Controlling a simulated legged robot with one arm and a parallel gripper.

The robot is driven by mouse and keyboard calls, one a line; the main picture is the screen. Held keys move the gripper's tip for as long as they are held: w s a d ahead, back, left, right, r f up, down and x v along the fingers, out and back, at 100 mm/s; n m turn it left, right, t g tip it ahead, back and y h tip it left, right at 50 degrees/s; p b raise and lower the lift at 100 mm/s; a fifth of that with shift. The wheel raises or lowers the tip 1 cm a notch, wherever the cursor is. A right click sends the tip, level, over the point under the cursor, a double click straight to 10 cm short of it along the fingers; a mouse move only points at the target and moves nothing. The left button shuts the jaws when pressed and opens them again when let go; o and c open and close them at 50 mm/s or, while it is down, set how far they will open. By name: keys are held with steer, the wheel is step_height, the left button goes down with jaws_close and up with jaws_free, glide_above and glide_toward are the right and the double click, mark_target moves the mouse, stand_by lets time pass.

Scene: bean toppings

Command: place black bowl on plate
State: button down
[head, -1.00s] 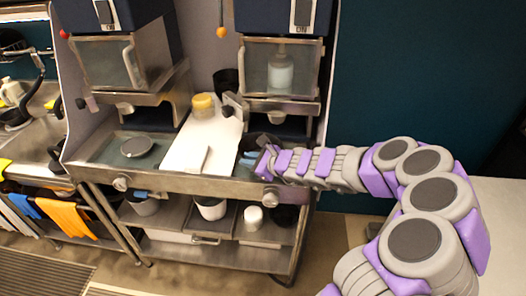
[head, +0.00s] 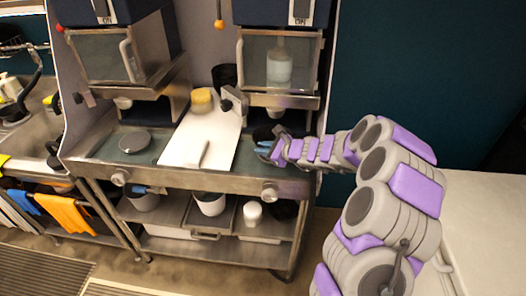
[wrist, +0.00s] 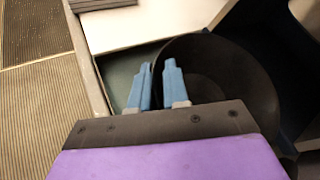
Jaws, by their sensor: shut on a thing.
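The black bowl (wrist: 225,80) fills the right of the wrist view. Its rim lies between the blue fingertips of my gripper (wrist: 160,85), which is shut on it. In the head view my gripper (head: 268,151) is at the right end of the steel counter, and the black bowl (head: 264,132) shows only in part behind it. A dark round disc, which looks like the plate (head: 135,142), lies on the left part of the counter. I cannot tell how far the bowl is off the counter.
A white board (head: 190,150) lies between plate and bowl, with a yellow-lidded container (head: 202,99) at its back. A dark cup (head: 225,77) stands behind it. Dispensers with a glass front (head: 278,65) overhang the counter. Pots (head: 210,204) stand on the shelf below.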

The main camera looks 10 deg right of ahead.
steer(key=shift+d, duration=0.5)
steer(key=shift+f, duration=0.15)
steer(key=c, duration=1.1)
jaws_free()
steer(key=shift+a, duration=0.45)
